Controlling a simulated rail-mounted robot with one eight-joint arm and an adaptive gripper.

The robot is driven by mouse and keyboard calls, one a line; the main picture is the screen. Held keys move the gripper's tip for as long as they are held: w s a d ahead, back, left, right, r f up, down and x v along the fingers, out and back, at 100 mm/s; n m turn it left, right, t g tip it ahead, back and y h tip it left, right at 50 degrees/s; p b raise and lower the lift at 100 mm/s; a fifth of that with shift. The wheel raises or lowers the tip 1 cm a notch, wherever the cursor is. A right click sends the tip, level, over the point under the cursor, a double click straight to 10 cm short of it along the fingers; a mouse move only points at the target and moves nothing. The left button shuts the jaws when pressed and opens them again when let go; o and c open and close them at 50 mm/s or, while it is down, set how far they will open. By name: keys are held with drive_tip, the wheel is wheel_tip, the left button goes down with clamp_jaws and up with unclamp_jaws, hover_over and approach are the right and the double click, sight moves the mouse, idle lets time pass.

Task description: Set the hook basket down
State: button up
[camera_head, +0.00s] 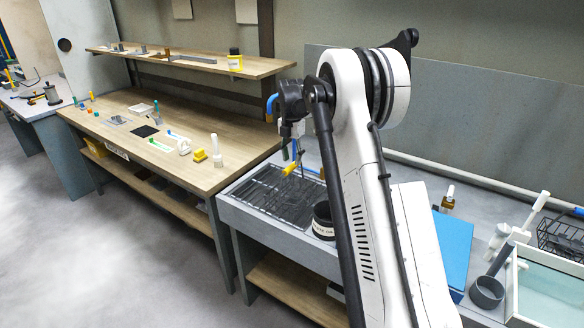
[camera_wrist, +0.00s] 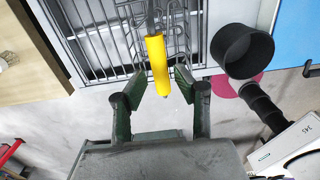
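The hook basket (camera_wrist: 178,36) is a thin grey wire basket with a yellow handle (camera_wrist: 158,65). In the head view the yellow handle (camera_head: 290,169) shows beneath my gripper (camera_head: 292,150), over the slatted tray of the grey bench; the wires are hard to separate from the slats. In the wrist view my gripper (camera_wrist: 160,80) has its two green-grey fingers on either side of the yellow handle, with a narrow gap visible at each side. I cannot tell whether the basket's base touches the slats.
A black cup (camera_head: 322,221) stands at the tray's right edge; it also shows in the wrist view (camera_wrist: 242,50). A blue panel (camera_head: 453,245), a glass-walled bin (camera_head: 545,285) and a dark wire basket (camera_head: 562,238) are further right. A wooden workbench (camera_head: 215,175) adjoins on the left.

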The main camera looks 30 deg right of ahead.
drive_tip(key=s+a+r+m+t, duration=0.1)
drive_tip(key=s+a+r+m, duration=0.25)
drive_tip(key=r, duration=0.45)
drive_tip(key=s+a+r+m+t, duration=0.15)
drive_tip(key=s+a+r, duration=0.25)
drive_tip(key=r, duration=0.4)
drive_tip(key=s+a+r+m, duration=0.4)
drive_tip(key=s+a+m, duration=0.2)
drive_tip(key=s, duration=0.6)
drive_tip(key=s+a+f+m+t, duration=0.1)
drive_tip(key=s+a+f+m, duration=0.2)
drive_tip(key=s, duration=0.5)
drive_tip(key=s+a+f+m+t, duration=0.2)
drive_tip(key=s+m, duration=0.3)
drive_tip(key=s, duration=0.3)
drive_tip(key=s+a+f+m+t, duration=0.2)
drive_tip(key=s+a+f+m, duration=0.2)
drive_tip(key=s, duration=0.4)
drive_tip(key=shift+m+b, duration=0.3)
drive_tip(key=shift+m, duration=0.1)
drive_tip(key=shift+s+f, duration=0.1)
drive_tip(key=shift+f, duration=0.05)
wheel_tip(320, 180, down, 6)
drive_tip(key=b, duration=0.6)
